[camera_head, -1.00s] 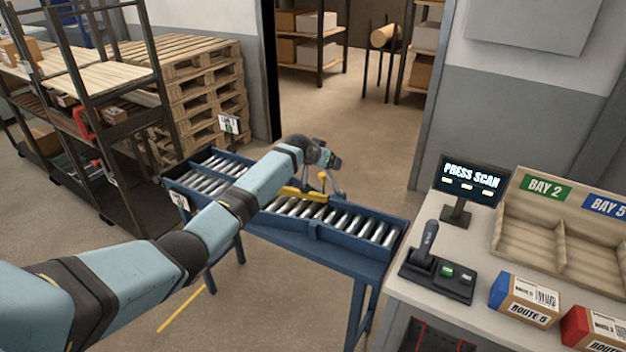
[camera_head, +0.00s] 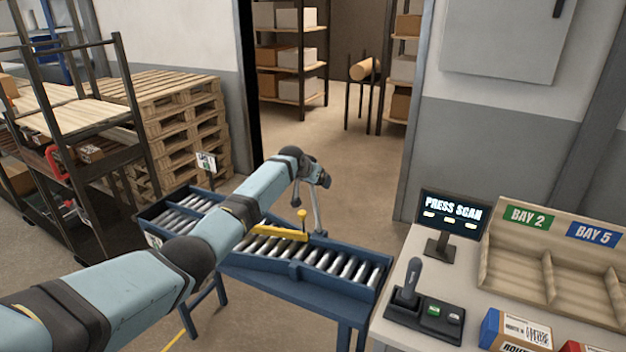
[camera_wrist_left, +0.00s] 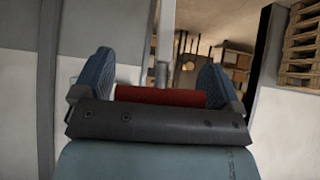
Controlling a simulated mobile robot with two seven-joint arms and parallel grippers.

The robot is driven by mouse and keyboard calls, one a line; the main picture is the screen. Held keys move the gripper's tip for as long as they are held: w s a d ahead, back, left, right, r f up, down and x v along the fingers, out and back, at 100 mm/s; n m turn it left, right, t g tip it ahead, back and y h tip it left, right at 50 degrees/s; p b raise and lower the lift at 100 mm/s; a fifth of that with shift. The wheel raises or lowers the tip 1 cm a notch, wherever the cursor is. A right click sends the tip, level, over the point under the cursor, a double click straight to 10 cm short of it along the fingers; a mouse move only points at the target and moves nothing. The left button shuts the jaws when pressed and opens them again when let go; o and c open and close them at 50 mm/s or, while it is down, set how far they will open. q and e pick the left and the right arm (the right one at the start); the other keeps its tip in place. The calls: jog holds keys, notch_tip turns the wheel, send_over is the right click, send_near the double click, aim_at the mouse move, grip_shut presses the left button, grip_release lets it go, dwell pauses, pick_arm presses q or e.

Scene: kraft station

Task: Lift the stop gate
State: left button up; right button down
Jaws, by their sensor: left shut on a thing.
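The roller conveyor (camera_head: 345,285) has a blue frame. A yellow bar (camera_head: 282,232) with a yellow knob (camera_head: 302,214) lies across its rollers; it looks like the stop gate. A thin grey rod (camera_head: 317,212) stands behind it at the conveyor's far side. My left gripper (camera_head: 318,178) is at the rod's upper end, above the conveyor, its fingers mostly hidden by the wrist. In the left wrist view, a red grip (camera_wrist_left: 160,97) sits between the two blue fingers, with a grey rod (camera_wrist_left: 163,45) beyond it. The left gripper is shut on this red grip. My right gripper is out of view.
At right, a bench holds a "PRESS SCAN" screen (camera_head: 450,213), a scanner stand (camera_head: 412,300), a parcel (camera_head: 515,330) and a wooden bay rack (camera_head: 515,260). Stacked pallets (camera_head: 180,115) and a dark shelf rack (camera_head: 130,90) stand at left. An open doorway is behind.

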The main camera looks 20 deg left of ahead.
pick_arm(q)
jog(key=shift+f, duration=0.15)
jog(key=o, duration=1)
jog(key=shift+w+f, duration=0.15)
jog(key=b+v, duration=0.1)
jog(key=v, duration=1.3)
jog(key=shift+w, duration=0.1)
